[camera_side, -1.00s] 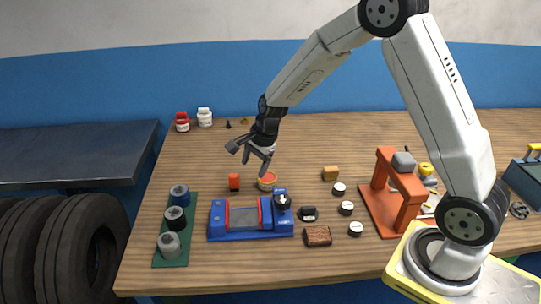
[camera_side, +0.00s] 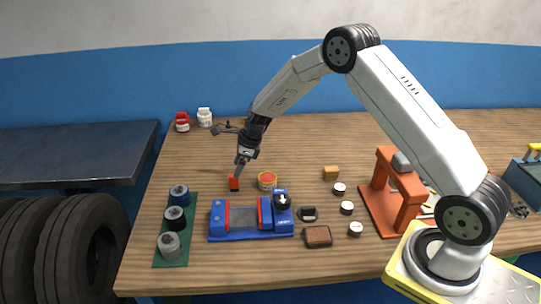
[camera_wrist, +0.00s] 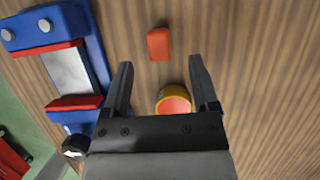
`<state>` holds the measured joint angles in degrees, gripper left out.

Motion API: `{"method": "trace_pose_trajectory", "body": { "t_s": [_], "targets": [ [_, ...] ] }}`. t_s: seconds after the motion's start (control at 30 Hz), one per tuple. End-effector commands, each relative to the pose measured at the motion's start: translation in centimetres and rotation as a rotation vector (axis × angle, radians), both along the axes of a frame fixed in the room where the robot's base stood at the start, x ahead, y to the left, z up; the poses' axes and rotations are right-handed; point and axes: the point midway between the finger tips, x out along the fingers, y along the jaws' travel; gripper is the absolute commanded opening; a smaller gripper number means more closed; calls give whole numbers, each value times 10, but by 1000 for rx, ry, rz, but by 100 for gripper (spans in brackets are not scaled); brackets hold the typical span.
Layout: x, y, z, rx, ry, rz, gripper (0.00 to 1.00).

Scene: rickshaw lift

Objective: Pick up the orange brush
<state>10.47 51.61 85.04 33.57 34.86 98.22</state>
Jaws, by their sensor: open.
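A small orange block (camera_side: 234,183), the closest match to the orange brush, sits on the wooden table behind the blue vise; I make out no bristles. In the wrist view the orange block (camera_wrist: 158,43) lies beyond my fingertips, roughly midway between their lines. My gripper (camera_side: 240,168) points down near the block in the side view. In the wrist view my gripper (camera_wrist: 160,76) has its two dark fingers wide apart, with nothing held. A round yellow tin with an orange-red top (camera_wrist: 173,100) shows between the fingers, below them on the table.
The tin (camera_side: 267,181) stands right of the block. The blue vise (camera_side: 250,226) is in front. A green mat (camera_side: 186,253) with several rolls is at left. A brown brush-like block (camera_side: 317,236) and an orange press (camera_side: 386,195) are at right. The table behind is mostly clear.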

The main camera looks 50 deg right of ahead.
Motion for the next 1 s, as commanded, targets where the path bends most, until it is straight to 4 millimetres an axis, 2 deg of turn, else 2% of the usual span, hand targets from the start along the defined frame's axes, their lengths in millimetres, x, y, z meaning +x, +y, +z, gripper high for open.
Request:
{"method": "trace_pose_trajectory", "body": {
  "t_s": [0.13, 0.57, 1.0],
  "targets": [
    [3, 3, -11, -1, 0, 1, 76],
    [5, 6, -21, -1, 0, 2, 76],
    [16, 17, -58, -3, 0, 1, 76]
  ]
}}
